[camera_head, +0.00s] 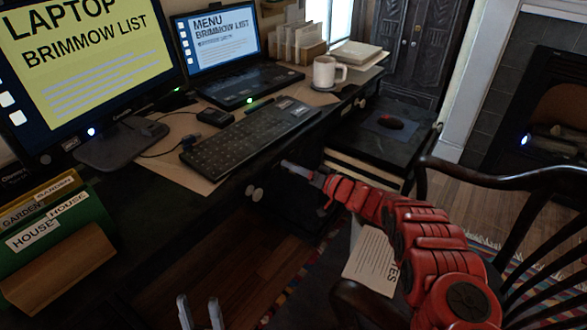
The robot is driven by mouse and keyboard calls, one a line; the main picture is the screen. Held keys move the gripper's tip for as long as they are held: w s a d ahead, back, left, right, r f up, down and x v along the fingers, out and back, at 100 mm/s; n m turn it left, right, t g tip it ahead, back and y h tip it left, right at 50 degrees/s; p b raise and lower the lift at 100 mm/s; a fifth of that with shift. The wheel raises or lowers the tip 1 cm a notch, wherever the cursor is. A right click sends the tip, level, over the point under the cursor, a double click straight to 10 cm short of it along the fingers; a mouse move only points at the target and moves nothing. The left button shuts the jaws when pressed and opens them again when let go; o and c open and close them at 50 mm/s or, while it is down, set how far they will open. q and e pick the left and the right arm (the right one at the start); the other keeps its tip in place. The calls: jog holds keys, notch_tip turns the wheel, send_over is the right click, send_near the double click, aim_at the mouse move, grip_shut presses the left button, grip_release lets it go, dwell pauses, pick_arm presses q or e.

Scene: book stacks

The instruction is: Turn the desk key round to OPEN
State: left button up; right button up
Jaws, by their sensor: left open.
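I cannot make out the desk key or an OPEN mark; the key may be too small or hidden by my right gripper. The dark desk (150,235) runs from the lower left to the upper right. Small pale knobs (253,192) show on its front, left of and below my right gripper. My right gripper (293,168), on the red arm from the right, points left at the desk front. Its fingers are seen edge-on, so I cannot tell if they hold anything. My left gripper (200,312) is at the bottom edge, open and empty, below the desk.
A monitor (90,75), a laptop (235,60), a keyboard (250,138) and a white mug (327,72) stand on the desk. Folders (60,235) sit at the left. A wooden chair (530,170) is at the right, close to my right arm.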

grip_shut()
jog(key=shift+n, duration=0.4)
jog(key=n, duration=0.3)
jog(key=shift+s+r+n+p, duration=0.1)
jog(key=shift+n+p, duration=0.25)
jog(key=shift+n, duration=0.05)
jog(key=n+p, duration=0.1)
jog(key=n, duration=0.2)
jog(key=shift+r+n, duration=0.1)
jog(key=shift+n, duration=0.3)
jog(key=n+p, duration=0.1)
jog(key=n, duration=0.4)
jog(key=shift+s+a+p, duration=0.1)
jog(key=shift+p, duration=0.25)
jog(key=shift+n+p, duration=0.4)
jog(key=shift+n, duration=0.8)
